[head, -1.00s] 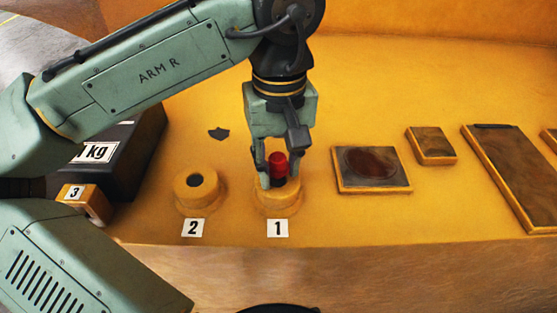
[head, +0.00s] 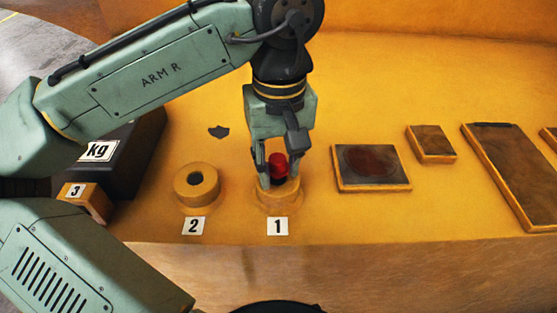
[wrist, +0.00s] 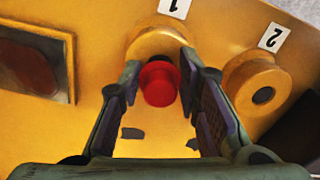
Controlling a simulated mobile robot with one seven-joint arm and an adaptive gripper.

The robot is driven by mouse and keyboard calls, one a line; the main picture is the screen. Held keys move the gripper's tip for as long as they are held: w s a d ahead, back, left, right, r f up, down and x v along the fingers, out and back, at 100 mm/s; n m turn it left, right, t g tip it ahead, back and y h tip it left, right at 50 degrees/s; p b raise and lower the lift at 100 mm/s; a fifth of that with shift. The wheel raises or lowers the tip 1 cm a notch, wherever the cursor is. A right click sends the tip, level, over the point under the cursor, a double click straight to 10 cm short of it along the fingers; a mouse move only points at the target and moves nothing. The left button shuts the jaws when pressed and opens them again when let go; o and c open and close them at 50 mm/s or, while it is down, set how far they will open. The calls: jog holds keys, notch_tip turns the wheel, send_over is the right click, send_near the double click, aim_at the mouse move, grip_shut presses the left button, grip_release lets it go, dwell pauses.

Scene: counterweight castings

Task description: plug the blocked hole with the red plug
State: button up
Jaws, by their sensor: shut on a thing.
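The red plug (head: 279,161) has a red top and a darker lower part. It stands upright at boss 1 (head: 279,203), a round yellow boss. My gripper (head: 279,182) points down over boss 1 and is shut on the plug, one finger on each side. The wrist view shows the plug's red top (wrist: 159,84) between the fingers. The plug and fingers hide boss 1's opening, so I cannot tell how deep the plug sits. Boss 3 (head: 91,203) is partly behind my arm.
A dark box with a kg label (head: 99,151) stands at the left. A square plate with a dark red round patch (head: 345,180), a small block (head: 431,145) and a long plate (head: 505,170) lie to the right. The yellow surface ends at a front edge below the number labels.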

aim_at(279, 161)
jog(key=shift+f, duration=0.55)
jog(key=o, duration=1)
notch_tip(279, 161, up, 12)
jog(key=shift+r, duration=0.1)
